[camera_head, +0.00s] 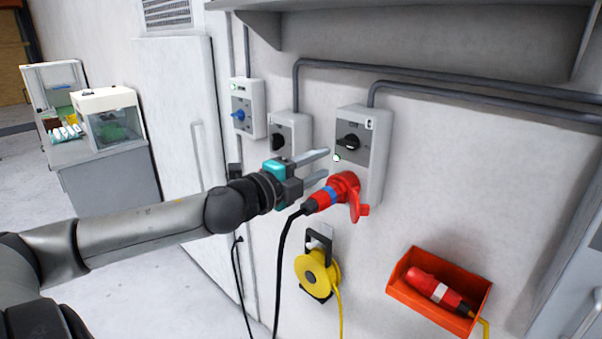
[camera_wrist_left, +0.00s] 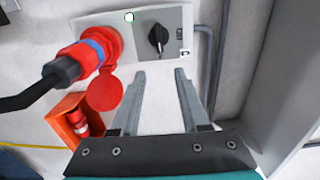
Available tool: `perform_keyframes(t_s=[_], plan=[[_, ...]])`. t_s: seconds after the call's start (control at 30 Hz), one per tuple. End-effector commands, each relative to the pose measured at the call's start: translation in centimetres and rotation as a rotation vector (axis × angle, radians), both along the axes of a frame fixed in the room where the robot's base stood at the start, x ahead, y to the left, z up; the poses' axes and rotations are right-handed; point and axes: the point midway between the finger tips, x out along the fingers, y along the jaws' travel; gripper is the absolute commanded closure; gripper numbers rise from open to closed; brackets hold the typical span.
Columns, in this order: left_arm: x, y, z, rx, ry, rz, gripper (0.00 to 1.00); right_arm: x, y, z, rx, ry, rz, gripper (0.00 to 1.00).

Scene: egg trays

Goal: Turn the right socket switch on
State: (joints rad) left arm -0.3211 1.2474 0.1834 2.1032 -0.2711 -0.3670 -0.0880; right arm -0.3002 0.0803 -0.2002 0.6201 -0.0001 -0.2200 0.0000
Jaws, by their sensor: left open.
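The right socket box (camera_head: 376,154) is a grey wall unit with a black rotary switch (camera_head: 350,142). A red plug (camera_head: 322,199) sits in its red socket (camera_head: 345,186), below the switch. A small light dot (camera_head: 337,157) glows greenish-white on the box. In the left wrist view the switch (camera_wrist_left: 158,38) is beyond the fingertips, with clear space between. My left gripper (camera_head: 326,164) is open and empty, in front of the box and left of the switch in the head view. The switch's on or off setting cannot be told. My right gripper is out of view.
Other switch boxes (camera_head: 290,135) (camera_head: 248,108) hang to the left. A yellow cable reel (camera_head: 316,272) hangs below, and a red-orange bin (camera_head: 412,292) holds a red connector (camera_head: 436,288). Grey conduit (camera_head: 450,94) runs above, under a shelf (camera_head: 420,18). A black cable (camera_head: 281,255) hangs from the plug.

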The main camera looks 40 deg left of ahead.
Motion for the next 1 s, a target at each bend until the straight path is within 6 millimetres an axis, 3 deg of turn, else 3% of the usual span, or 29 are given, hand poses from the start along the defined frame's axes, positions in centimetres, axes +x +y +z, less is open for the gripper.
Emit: perform_keyframes(t_s=[0.6, 1.0], plan=[[-4.1, 0.4, 0.1, 0.0, 0.001, 0.002, 0.55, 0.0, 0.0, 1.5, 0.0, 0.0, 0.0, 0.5], [-4.5, 0.4, 0.1, 0.003, -0.001, 0.001, 0.55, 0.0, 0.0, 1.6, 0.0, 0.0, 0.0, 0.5]])
